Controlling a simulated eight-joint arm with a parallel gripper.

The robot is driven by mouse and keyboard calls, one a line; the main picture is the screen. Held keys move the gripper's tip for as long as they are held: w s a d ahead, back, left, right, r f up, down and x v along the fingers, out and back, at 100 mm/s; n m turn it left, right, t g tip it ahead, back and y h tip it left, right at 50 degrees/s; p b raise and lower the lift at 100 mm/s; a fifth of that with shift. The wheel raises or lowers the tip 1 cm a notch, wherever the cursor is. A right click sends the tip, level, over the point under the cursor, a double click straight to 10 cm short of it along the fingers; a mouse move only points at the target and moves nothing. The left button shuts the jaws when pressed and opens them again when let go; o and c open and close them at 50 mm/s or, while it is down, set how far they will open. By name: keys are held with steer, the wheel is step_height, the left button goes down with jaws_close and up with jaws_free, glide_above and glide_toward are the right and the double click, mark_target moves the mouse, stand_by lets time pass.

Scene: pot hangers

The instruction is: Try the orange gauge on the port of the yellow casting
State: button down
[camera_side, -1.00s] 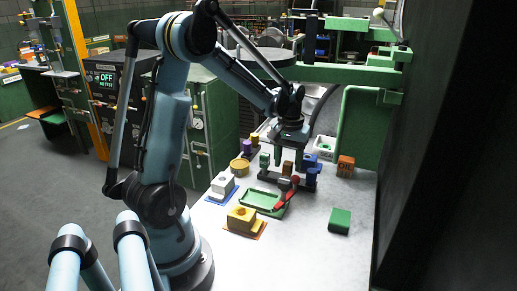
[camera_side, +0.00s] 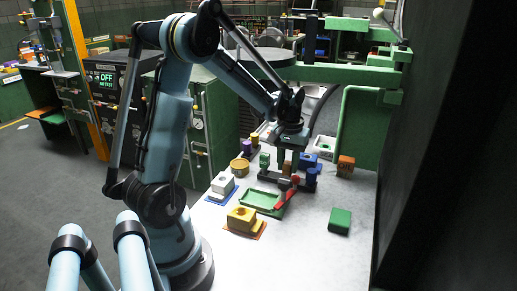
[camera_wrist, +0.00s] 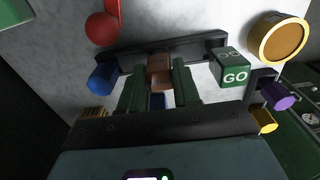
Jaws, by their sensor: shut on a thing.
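The orange gauge (camera_wrist: 160,68) stands in a dark rack (camera_wrist: 205,45) in the wrist view, and it also shows in the side view (camera_side: 287,168). My gripper (camera_wrist: 160,85) is shut on it, with a green finger on either side. The gauge's lower part is hidden. A green gauge marked GO (camera_wrist: 233,72) and a blue gauge (camera_wrist: 102,77) stand at the rack's two ends. The yellow casting (camera_side: 241,219) sits on an orange mat nearer the front of the table, apart from my gripper. I cannot make out its port clearly.
A green tray (camera_side: 258,205) and a red-handled tool (camera_side: 287,199) lie between the rack and the yellow casting. A white casting (camera_side: 222,184) on a blue mat stands at left. A green block (camera_side: 340,220) and an orange box (camera_side: 346,165) are at right. The front right table is clear.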

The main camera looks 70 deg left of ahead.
mark_target(286, 164)
steer(key=shift+r, duration=0.8)
stand_by(0.7)
steer(key=shift+r, duration=2.7)
steer(key=shift+s+d+r, duration=0.3)
steer(key=shift+s+r, duration=0.05)
steer(key=shift+s, duration=0.05)
steer(key=s+d+r, duration=0.1)
steer(key=s+d, duration=0.4)
steer(key=s, duration=0.3)
steer(key=s+d+r, duration=0.2)
steer(key=s+d, duration=0.3)
steer(key=s, duration=0.4)
steer(key=shift+w, duration=0.1)
